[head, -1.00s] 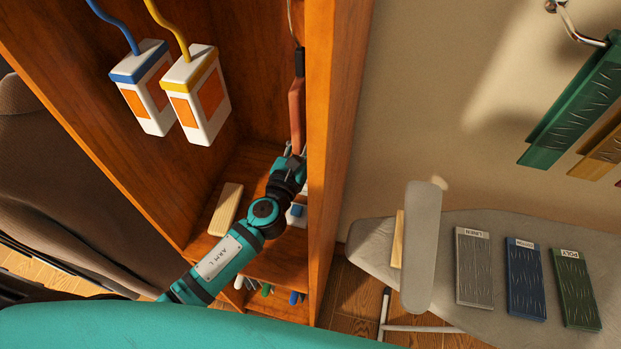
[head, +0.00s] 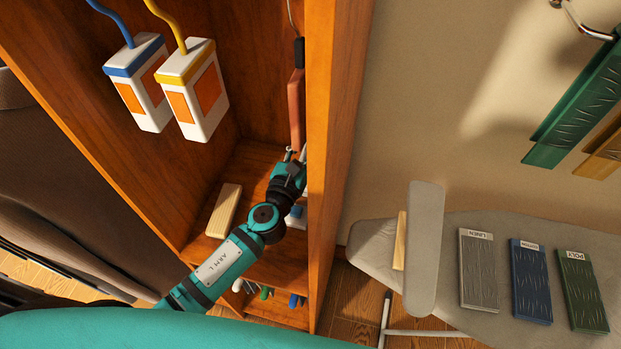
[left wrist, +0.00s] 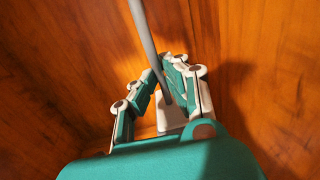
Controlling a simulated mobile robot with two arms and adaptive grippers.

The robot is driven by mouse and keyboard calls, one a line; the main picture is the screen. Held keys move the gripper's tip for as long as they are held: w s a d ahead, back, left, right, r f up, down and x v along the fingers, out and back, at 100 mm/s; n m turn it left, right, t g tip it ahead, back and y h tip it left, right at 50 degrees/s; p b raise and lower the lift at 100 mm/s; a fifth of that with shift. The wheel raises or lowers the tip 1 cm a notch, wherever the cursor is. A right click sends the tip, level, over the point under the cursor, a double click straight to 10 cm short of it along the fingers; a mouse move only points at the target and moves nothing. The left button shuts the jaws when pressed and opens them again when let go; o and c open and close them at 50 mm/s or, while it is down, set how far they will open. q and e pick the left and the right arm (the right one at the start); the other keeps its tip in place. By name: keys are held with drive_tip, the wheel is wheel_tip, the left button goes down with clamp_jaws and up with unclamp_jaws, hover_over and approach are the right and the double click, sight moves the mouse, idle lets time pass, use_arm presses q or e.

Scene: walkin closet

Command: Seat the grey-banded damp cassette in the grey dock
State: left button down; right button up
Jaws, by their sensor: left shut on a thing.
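My left gripper (head: 295,154) is inside the wooden cabinet, at the lower end of a narrow hanging cassette (head: 297,112). This cassette has a dark band on top and a grey cord, and looks reddish in the shade. The cabinet's side panel hides part of it. In the left wrist view, my gripper (left wrist: 163,98) has its fingers on both sides of a white body (left wrist: 171,117) with a grey cord, and is shut on it. I cannot make out the grey dock. My right gripper is not in view.
A blue-banded cassette (head: 141,85) and a yellow-banded cassette (head: 197,95) hang to the left. A pale wooden block (head: 223,210) lies on the shelf. The cabinet's side panel (head: 335,150) stands close right of my gripper. An ironing board (head: 375,245) is outside.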

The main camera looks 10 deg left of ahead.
use_arm(q)
drive_tip(key=c, duration=1.3)
unclamp_jaws()
drive_tip(key=shift+c, duration=0.2)
drive_tip(key=s+a, duration=0.1)
drive_tip(key=s, duration=1.1)
drive_tip(key=shift+a, duration=0.35)
drive_tip(key=shift+f, duration=0.1)
